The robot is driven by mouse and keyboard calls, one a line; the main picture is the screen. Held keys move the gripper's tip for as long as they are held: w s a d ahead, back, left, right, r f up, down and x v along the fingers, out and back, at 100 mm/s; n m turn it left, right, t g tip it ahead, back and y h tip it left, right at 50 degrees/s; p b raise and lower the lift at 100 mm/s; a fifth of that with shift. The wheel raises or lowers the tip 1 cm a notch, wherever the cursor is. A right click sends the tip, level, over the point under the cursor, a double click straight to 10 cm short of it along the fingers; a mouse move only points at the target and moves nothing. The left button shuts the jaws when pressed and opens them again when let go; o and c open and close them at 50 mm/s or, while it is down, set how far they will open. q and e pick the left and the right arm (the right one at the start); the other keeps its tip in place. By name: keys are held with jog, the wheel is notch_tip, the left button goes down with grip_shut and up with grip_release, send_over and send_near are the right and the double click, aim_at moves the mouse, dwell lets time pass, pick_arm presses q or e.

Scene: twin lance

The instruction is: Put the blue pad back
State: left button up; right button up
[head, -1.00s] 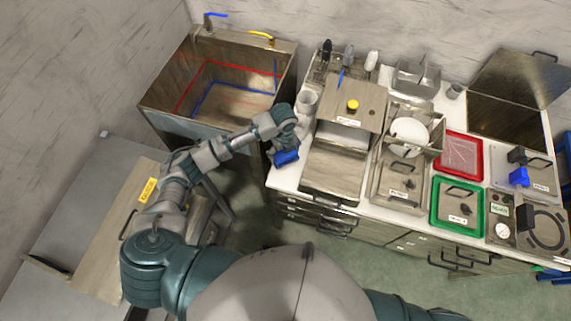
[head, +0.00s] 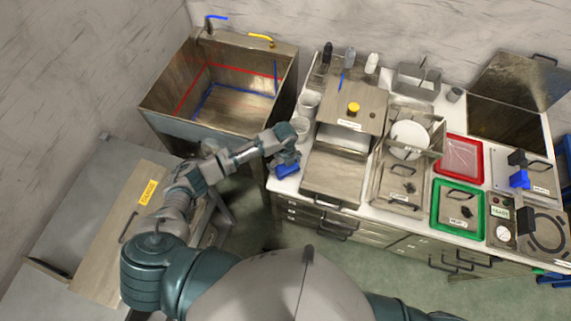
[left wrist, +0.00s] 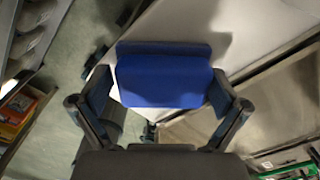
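The blue pad (head: 287,170) is at my left gripper, by the left front edge of the white counter (head: 286,177). In the left wrist view the blue pad (left wrist: 165,80) sits crosswise between the two fingers of my left gripper (left wrist: 160,93), which press on its ends. A shadow lies offset from the pad on the white surface, so it seems held a little above the counter. In the head view my left gripper (head: 284,158) partly hides the contact. My right gripper is out of view.
A metal sink (head: 170,125) stands to the left. Cups (head: 301,127), a metal tray (head: 332,178), a yellow-knobbed box (head: 370,95), a red tray (head: 479,158) and a green tray (head: 435,205) crowd the counter. Another blue block (head: 519,179) is at the right.

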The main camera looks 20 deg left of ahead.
pick_arm(q)
jog(key=shift+d+r, duration=0.3)
jog(key=shift+d, duration=0.05)
jog(key=r, duration=0.4)
jog(key=shift+w+d+r, duration=0.1)
jog(key=shift+d+r, duration=0.15)
jog(key=shift+r, duration=0.15)
notch_tip(320, 180, up, 7)
jog(key=s+d+f+n+t+h, duration=0.1)
jog(key=s+d+f+n+h, duration=0.1)
jog(key=s+d+f+n, duration=0.25)
jog(key=s+d+f+n+t+h, duration=0.1)
jog(key=s+f+n, duration=0.2)
jog(key=s+n, duration=0.3)
jog(key=s+a+f+n+t+y, duration=0.1)
jog(key=s+a+f+n+y, duration=0.2)
jog(key=s+a+n, duration=1.15)
jog(key=s+d+f, duration=0.1)
jog(key=s+f, duration=0.2)
jog(key=f, duration=2.3)
jog(key=s+a+f+g, duration=0.2)
jog(key=s+a+f, duration=0.1)
jog(key=s+f, duration=1.2)
jog(key=shift+s, duration=1.05)
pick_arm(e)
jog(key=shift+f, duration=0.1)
